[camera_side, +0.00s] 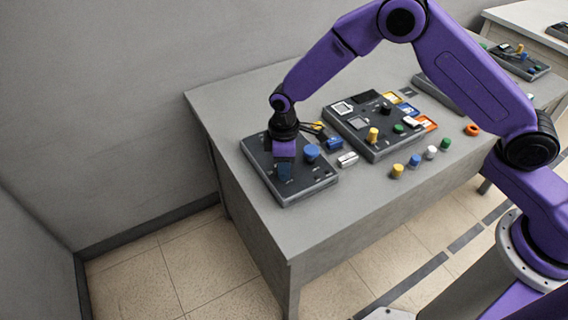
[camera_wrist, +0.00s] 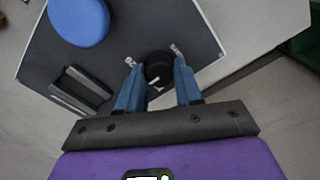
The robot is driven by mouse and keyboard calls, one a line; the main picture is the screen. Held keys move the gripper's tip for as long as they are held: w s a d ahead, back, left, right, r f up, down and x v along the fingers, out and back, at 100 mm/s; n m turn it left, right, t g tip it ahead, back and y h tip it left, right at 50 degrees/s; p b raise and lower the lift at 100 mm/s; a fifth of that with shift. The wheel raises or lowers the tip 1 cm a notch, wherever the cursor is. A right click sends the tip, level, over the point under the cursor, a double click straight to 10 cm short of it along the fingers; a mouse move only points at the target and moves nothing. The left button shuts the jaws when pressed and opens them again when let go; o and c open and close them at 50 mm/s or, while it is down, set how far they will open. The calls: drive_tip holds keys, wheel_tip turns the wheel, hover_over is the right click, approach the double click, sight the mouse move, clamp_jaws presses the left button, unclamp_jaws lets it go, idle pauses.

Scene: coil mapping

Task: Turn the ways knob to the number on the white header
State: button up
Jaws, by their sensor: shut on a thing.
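A dark control box (camera_side: 305,188) sits at the near-left end of the grey table, and its top fills much of the wrist view (camera_wrist: 120,25). A small round black knob (camera_wrist: 158,66) with a white pointer mark stands on it. My gripper (camera_wrist: 158,88) has its blue fingers closed on either side of this knob, pointing down. In the side view my gripper (camera_side: 285,173) hides the knob. A small white block (camera_side: 348,159), possibly the white header, lies right of the box; I cannot read a number on it.
A big blue round button (camera_side: 312,152) stands on the box close to my gripper, with a dark slotted part (camera_wrist: 80,88) nearby in the wrist view. A blue block (camera_side: 334,143) and a larger panel (camera_side: 376,125) lie to the right. Several coloured pegs stand along the front.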

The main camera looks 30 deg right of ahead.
drive_tip(key=shift+m, duration=0.3)
drive_tip(key=m, duration=0.4)
drive_tip(key=shift+m, duration=2.2)
drive_tip(key=o, duration=1)
drive_tip(key=shift+o, duration=0.2)
drive_tip(key=shift+r, duration=0.1)
wheel_tip(320, 180, up, 17)
drive_tip(key=shift+r, duration=0.15)
